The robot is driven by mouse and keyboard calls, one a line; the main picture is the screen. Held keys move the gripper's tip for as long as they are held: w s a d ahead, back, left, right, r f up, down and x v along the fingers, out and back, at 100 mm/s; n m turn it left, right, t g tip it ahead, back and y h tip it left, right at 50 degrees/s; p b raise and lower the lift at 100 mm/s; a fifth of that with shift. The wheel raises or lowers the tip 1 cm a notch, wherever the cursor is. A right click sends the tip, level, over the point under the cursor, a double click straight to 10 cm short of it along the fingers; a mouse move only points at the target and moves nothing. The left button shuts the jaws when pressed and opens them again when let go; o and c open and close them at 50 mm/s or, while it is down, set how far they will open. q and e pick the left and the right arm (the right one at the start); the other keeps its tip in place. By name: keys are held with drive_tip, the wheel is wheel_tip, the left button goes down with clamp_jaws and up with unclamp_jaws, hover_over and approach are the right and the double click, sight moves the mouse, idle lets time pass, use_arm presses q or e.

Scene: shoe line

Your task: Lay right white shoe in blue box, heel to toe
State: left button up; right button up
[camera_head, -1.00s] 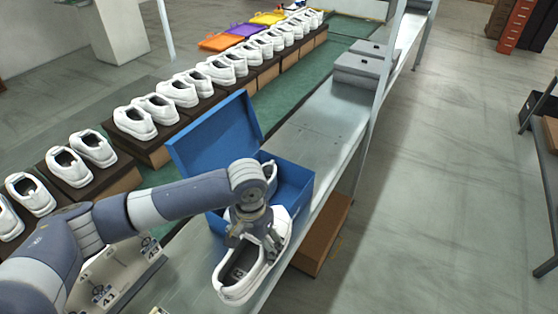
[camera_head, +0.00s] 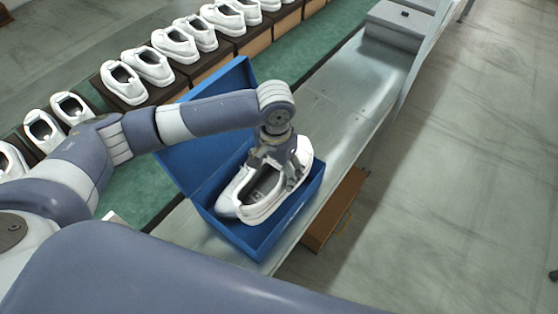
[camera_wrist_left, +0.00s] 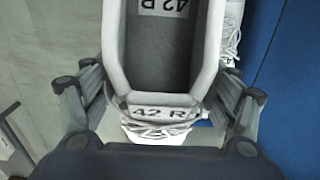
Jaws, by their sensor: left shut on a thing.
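The blue box (camera_head: 262,245) stands on the grey metal bench with its lid (camera_head: 205,150) tipped open towards the back left. My left gripper (camera_head: 277,168) is shut on the right white shoe (camera_head: 268,208), which lies over the box's opening. Whether it touches the bottom I cannot tell. In the left wrist view this shoe (camera_wrist_left: 116,45) reads "42 R" inside and on its tongue, between the fingers of my gripper (camera_wrist_left: 160,105). A second white shoe (camera_wrist_left: 232,30) with laces shows beside it, next to the blue box wall (camera_wrist_left: 293,85). My right gripper is not in view.
A row of white shoes (camera_head: 175,45) on dark boxes runs along the green belt (camera_head: 300,60) behind the box. A grey box (camera_head: 398,25) stands farther along the bench (camera_head: 350,95). A brown carton (camera_head: 335,210) sits below the bench edge.

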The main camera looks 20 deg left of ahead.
sight(276, 179)
use_arm(q)
wheel_tip(276, 179, down, 2)
drive_tip(key=shift+f+b, duration=0.25)
drive_tip(key=shift+b, duration=1)
wheel_tip(276, 179, down, 2)
drive_tip(key=shift+w+f+b, duration=0.1)
drive_tip(key=shift+f+b, duration=0.05)
drive_tip(key=shift+b, duration=1.05)
drive_tip(key=shift+f, duration=0.4)
drive_tip(key=shift+f+b, duration=1.7)
drive_tip(key=shift+f, duration=3.35)
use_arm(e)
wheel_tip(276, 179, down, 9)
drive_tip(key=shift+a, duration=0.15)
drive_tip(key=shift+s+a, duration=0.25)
use_arm(q)
drive_tip(key=o, duration=1.3)
drive_tip(key=shift+d, duration=0.1)
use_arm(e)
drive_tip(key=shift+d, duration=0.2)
